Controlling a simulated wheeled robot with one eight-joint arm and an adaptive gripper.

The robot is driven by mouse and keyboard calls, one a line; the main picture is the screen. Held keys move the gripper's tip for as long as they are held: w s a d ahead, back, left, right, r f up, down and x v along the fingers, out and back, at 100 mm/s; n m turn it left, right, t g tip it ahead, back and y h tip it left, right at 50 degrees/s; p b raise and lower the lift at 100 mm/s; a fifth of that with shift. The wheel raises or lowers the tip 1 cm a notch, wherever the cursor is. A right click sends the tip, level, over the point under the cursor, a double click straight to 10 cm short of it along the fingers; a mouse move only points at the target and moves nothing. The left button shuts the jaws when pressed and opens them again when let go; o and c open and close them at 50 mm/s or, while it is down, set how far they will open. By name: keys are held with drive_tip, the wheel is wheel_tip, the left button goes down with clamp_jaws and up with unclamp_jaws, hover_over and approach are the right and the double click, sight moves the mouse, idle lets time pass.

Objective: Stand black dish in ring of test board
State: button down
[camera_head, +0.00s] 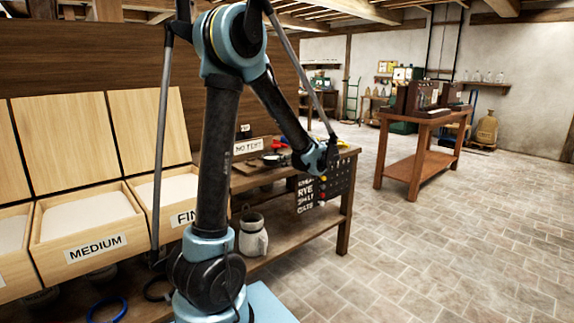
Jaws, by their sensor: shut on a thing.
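My arm reaches up and then down to the right. My gripper (331,154) is small and dark at its far end, above or in front of the bench's right end. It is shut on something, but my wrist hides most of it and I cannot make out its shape. Small dark round items (274,159) lie on the bench top left of the gripper; I cannot tell whether one is the black dish. The test board and its ring cannot be told for sure. A "NO TEST" sign (248,146) stands at the back of the bench.
The wooden bench (345,205) has a black board (312,192) with grain names and coloured knobs. A pale jug (252,236) stands on its lower shelf. Wooden bins (88,272) line the left. Open tiled floor lies right, before another table (425,122).

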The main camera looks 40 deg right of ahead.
sight(267, 157)
drive_tip(key=shift+w+a+f, duration=0.15)
drive_tip(key=shift+w+f, duration=0.05)
drive_tip(key=shift+w, duration=1.8)
drive_tip(key=shift+w+a+f, duration=0.2)
drive_tip(key=shift+w, duration=1.85)
drive_tip(key=shift+w+a+f, duration=0.15)
drive_tip(key=shift+w+f, duration=0.05)
drive_tip(key=shift+w, duration=1.8)
drive_tip(key=shift+s+f, duration=0.1)
drive_tip(key=shift+f, duration=0.75)
drive_tip(key=c, duration=1.5)
unclamp_jaws()
drive_tip(key=shift+c, duration=0.2)
